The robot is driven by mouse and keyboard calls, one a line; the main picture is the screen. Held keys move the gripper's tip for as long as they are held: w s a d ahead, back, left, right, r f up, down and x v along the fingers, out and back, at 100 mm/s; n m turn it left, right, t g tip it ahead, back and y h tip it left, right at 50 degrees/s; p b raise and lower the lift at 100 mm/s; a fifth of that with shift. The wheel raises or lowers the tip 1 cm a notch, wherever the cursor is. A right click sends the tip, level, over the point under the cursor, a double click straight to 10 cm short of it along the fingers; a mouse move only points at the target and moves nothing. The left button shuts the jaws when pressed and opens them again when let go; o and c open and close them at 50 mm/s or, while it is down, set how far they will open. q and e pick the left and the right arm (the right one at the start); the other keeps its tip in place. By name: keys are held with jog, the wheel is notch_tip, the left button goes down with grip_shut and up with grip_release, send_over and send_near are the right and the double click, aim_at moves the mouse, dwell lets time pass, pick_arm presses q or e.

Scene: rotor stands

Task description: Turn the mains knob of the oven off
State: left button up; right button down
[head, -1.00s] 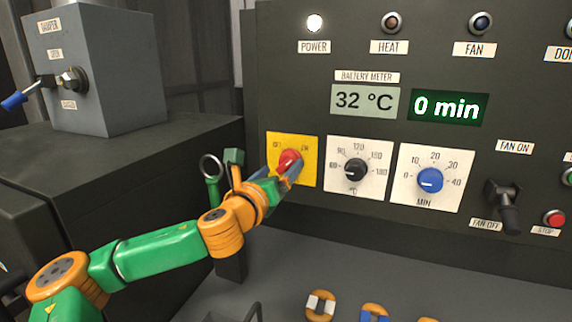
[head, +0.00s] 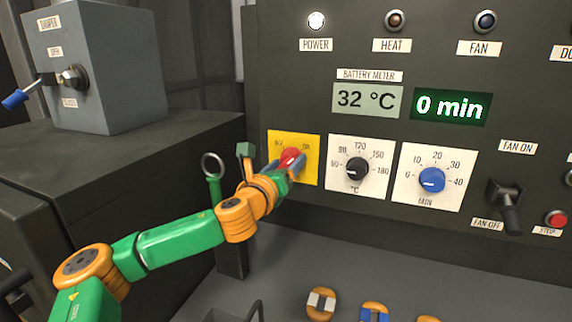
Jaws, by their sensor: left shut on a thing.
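The mains knob (head: 291,156) is a red rotary knob on a yellow plate (head: 309,172) at the left of the oven's dark panel. The plate has small labels at its upper left and upper right; the right one seems to read ON. My left gripper (head: 288,164) is shut on the knob, its fingers on either side of it and hiding part of it. The white POWER lamp (head: 316,20) above is lit. My right gripper is not in view.
Right of the plate are the temperature dial (head: 357,169), the blue minute dial (head: 432,180) and the fan lever (head: 507,205). A green-handled ring (head: 213,167) stands just left of my left wrist. Several orange pieces lie on the grey surface below.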

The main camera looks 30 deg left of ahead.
pick_arm(q)
jog(key=n, duration=0.4)
jog(key=shift+n, duration=0.4)
jog(key=n, duration=0.4)
jog(key=shift+f+n, duration=0.1)
jog(key=shift+n, duration=0.2)
jog(key=n, duration=0.4)
jog(key=shift+a+n, duration=0.1)
jog(key=shift+n, duration=2.1)
jog(key=shift+r, duration=0.2)
jog(key=o, duration=1)
jog(key=shift+o, duration=0.7)
jog(key=shift+w+f, duration=0.15)
